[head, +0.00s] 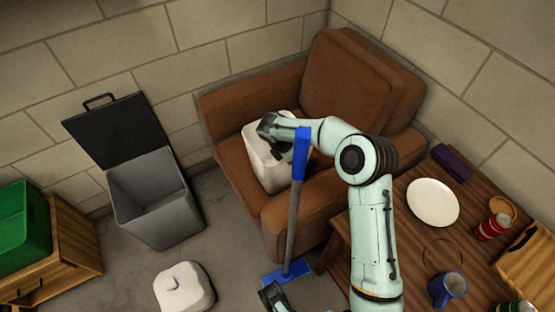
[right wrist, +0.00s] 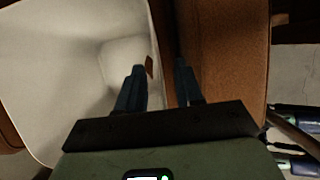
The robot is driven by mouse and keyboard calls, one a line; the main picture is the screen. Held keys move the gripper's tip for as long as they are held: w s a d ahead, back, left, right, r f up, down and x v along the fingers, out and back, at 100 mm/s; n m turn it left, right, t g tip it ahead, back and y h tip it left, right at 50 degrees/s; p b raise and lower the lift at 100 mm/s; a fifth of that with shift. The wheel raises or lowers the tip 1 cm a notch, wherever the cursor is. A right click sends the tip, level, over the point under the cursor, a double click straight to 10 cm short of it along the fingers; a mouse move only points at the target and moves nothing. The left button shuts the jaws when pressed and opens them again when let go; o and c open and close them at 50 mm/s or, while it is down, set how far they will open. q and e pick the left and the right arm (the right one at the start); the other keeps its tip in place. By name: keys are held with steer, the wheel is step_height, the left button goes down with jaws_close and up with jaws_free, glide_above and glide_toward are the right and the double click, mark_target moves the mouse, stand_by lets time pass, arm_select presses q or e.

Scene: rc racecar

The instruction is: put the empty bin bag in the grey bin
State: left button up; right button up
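A white open-topped, box-shaped thing (head: 259,165), which looks like the empty bin bag, stands on the armchair seat. My right gripper (head: 283,140) is at its rim. In the right wrist view my right gripper (right wrist: 160,72) is open, with one finger inside the white bag (right wrist: 50,60) and one outside, its wall between them. I cannot tell if they touch it. The grey bin (head: 160,213) stands on the floor at left with its black lid (head: 115,130) raised. My left gripper (head: 273,296) is partly visible at the bottom edge, its fingers unclear.
A brown armchair (head: 335,90) stands in the corner. A blue-handled broom (head: 296,205) stands in front of it. A wooden table (head: 400,245) with dishes is at right, and a green box (head: 22,222) at far left.

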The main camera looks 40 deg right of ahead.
steer(key=shift+f, duration=0.25)
stand_by(0.3)
jaws_close()
